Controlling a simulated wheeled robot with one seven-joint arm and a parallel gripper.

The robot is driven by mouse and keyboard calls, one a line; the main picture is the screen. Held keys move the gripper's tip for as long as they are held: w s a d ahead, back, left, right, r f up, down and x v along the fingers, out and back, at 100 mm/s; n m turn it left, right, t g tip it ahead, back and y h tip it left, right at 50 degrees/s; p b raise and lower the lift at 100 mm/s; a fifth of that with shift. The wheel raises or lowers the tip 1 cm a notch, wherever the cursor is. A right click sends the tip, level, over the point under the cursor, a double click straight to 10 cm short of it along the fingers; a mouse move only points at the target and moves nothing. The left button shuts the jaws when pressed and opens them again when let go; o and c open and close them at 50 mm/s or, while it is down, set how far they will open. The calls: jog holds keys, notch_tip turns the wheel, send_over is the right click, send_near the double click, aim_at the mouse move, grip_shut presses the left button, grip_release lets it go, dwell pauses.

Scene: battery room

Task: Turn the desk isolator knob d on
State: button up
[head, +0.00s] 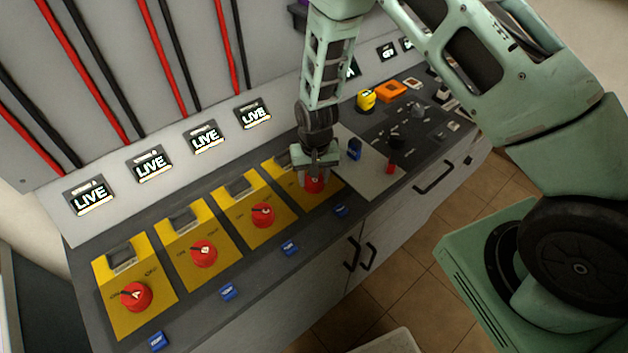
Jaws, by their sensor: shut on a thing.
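The desk isolator knob d (314,186) is a red round knob on the fourth yellow plate (284,180), the farthest right in the row. My gripper (316,176) reaches down over it from above, with its fingers shut on the knob. The fingers cover much of the knob, so its pointer and its on or off position cannot be read. The label display on its plate is partly hidden by my gripper.
Red knobs on yellow plates, including the nearby one (263,215), line the desk to the left, with blue tags (290,248) in front. Lit LIVE displays (253,114) stand behind.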

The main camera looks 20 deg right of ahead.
jog(key=n+b, duration=0.3)
jog(key=n, duration=0.3)
jog(key=shift+a+f+n, duration=0.1)
jog(key=shift+n, duration=0.2)
jog(key=n+b, duration=0.1)
jog(key=n, duration=0.5)
jog(key=shift+a, duration=0.1)
dwell(0.3)
jog(key=o, duration=1)
notch_tip(320, 180, up, 18)
jog(key=b, duration=0.3)
jog(key=shift+w+f, duration=0.15)
